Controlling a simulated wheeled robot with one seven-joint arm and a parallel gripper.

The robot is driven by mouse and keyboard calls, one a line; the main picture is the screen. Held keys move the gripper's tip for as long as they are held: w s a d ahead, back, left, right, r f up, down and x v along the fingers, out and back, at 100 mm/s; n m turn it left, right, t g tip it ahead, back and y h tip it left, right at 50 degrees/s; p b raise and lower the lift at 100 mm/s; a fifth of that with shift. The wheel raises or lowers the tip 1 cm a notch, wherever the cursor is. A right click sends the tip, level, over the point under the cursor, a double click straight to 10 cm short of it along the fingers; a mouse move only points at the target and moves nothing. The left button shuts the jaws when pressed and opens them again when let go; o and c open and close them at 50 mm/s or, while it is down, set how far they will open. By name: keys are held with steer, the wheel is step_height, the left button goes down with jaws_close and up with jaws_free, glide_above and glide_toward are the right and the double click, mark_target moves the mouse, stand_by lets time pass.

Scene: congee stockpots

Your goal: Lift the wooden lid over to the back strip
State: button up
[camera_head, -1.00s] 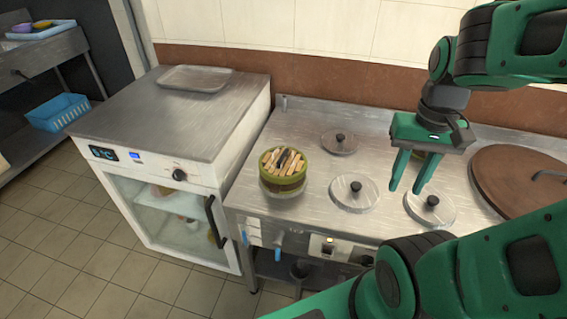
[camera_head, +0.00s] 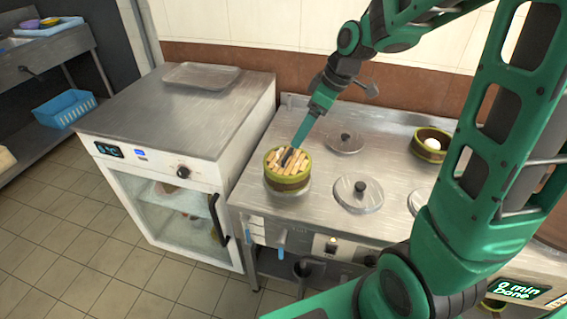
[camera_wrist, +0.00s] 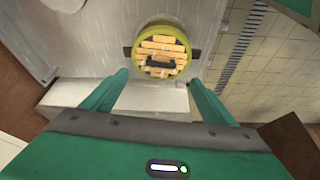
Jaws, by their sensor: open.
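A round lid of pale wooden slats with a dark bar handle (camera_head: 289,158) sits on a green-rimmed pot (camera_head: 287,182) at the left of the steel counter. The slatted lid also shows in the wrist view (camera_wrist: 162,46), with the handle across it. My gripper (camera_head: 298,142) points down at the lid from behind. In the wrist view my gripper (camera_wrist: 158,80) is open and empty, with the lid beyond and between its fingertips. I cannot tell the exact gap to the handle. The back strip of the counter (camera_head: 385,110) is bare steel, partly behind my arm.
Flat metal lids with black knobs lie on the counter, one behind (camera_head: 345,144) and one in front (camera_head: 358,194). An open brown pot (camera_head: 431,146) holding something white stands back right. A steel cabinet (camera_head: 170,110) with a tray (camera_head: 202,75) adjoins the left.

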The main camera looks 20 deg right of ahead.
glide_toward(288, 154)
steer(key=shift+x, duration=4.25)
steer(key=c, duration=1.1)
